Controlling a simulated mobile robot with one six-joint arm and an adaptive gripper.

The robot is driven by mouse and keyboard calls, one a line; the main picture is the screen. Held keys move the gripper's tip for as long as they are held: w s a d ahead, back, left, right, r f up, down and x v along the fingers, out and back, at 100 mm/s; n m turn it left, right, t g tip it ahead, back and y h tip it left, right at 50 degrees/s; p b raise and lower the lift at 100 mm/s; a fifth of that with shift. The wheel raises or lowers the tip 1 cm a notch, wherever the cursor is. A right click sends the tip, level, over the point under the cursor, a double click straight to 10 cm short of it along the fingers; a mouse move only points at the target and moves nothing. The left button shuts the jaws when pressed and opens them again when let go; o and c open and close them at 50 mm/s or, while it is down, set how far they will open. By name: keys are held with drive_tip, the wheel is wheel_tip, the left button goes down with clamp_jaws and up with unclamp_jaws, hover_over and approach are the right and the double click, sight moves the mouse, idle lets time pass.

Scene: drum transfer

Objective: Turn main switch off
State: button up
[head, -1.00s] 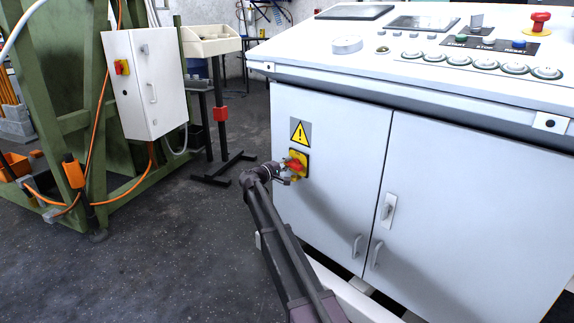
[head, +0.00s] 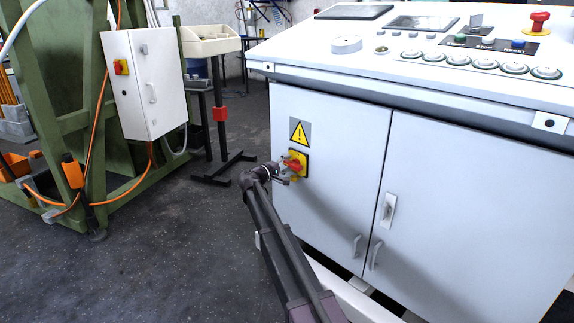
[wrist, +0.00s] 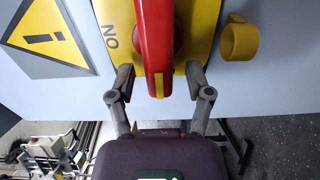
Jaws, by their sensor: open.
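The main switch is a red rotary handle (wrist: 155,45) on a yellow plate (wrist: 108,40) marked "ON" in the wrist view. In the head view the red handle (head: 292,166) and yellow plate (head: 303,160) sit on the left door of the white cabinet (head: 330,200). My gripper (wrist: 160,75) is open, with one finger on each side of the handle's near end and gaps visible beside it. I cannot tell whether it touches the plate. In the head view my gripper (head: 283,174) is at the switch and partly covers it.
A yellow warning sign (head: 299,132) is above the switch. A yellow ring-shaped piece (wrist: 239,38) sticks out beside the plate. The control desk top with buttons (head: 485,63) overhangs the doors. Open floor (head: 180,260) lies to the left, before a green frame (head: 60,150).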

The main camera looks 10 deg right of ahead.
drive_tip(key=v, duration=1.1)
drive_tip(key=shift+s+a, duration=0.25)
drive_tip(key=shift+a, duration=0.05)
drive_tip(key=s+d+f+m+g+y+p, duration=0.2)
drive_tip(key=s+d+f+g+y+p, duration=0.15)
drive_tip(key=s+d, duration=0.5)
drive_tip(key=s+d+f+m+g+y+p, duration=0.25)
drive_tip(key=s+d+g, duration=0.2)
drive_tip(key=s, duration=0.65)
drive_tip(key=s+a+m+g+y+p, duration=0.25)
drive_tip(key=s+y+p, duration=0.55)
drive_tip(key=s, duration=1.3)
wheel_tip(320, 180, up, 38)
drive_tip(key=p, duration=3.6)
drive_tip(key=shift+d+f+y, duration=0.25)
drive_tip(key=shift+d+y, duration=0.05)
